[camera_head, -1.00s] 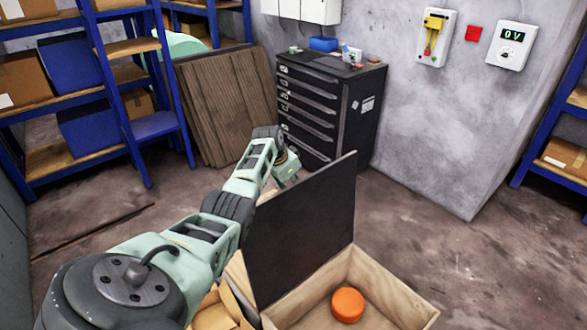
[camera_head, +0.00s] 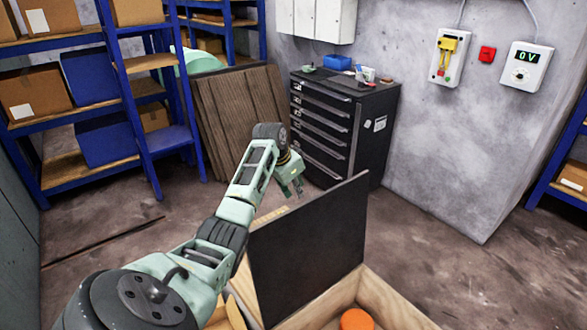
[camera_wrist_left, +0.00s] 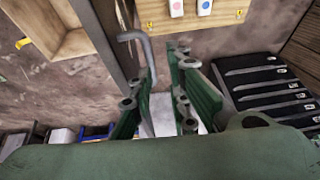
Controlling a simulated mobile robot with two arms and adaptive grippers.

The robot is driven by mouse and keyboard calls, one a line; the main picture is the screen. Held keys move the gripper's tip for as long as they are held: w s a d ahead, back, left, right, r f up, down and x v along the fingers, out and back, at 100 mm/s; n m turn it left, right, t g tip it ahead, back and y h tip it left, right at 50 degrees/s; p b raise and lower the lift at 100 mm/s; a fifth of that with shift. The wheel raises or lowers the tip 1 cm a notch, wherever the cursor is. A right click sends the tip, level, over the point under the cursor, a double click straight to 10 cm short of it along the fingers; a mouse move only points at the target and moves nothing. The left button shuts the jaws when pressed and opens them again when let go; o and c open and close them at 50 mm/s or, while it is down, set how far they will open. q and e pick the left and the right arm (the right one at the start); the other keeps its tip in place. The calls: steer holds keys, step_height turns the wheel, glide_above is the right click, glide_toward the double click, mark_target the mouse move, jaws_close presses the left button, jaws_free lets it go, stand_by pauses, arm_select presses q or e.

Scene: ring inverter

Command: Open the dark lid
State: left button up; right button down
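The dark lid (camera_head: 312,250) stands upright, swung up along the left side of a wooden box (camera_head: 388,302). In the left wrist view the lid's edge (camera_wrist_left: 112,38) shows beside the box's inside (camera_wrist_left: 65,35). A bent grey handle (camera_wrist_left: 148,60) shows near the lid, partly between my fingers. My left gripper (camera_head: 294,187) is just behind the lid's upper left in the head view. In the left wrist view its green fingers (camera_wrist_left: 160,78) are apart; I see no grip on the handle. My right gripper is out of view.
An orange round object (camera_head: 356,320) lies in the box. A black drawer cabinet (camera_head: 350,120) stands behind, against the wall. Blue shelves (camera_head: 130,80) stand at the left. Bare floor (camera_head: 440,250) lies right of the box. A wooden board with buttons (camera_wrist_left: 215,14) shows in the wrist view.

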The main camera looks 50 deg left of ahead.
arm_select(q)
steer(key=v, duration=0.3)
steer(key=shift+d+r, duration=0.2)
steer(key=shift+r, duration=0.1)
steer(key=shift+s+d+r, duration=0.1)
steer(key=shift+r, duration=0.05)
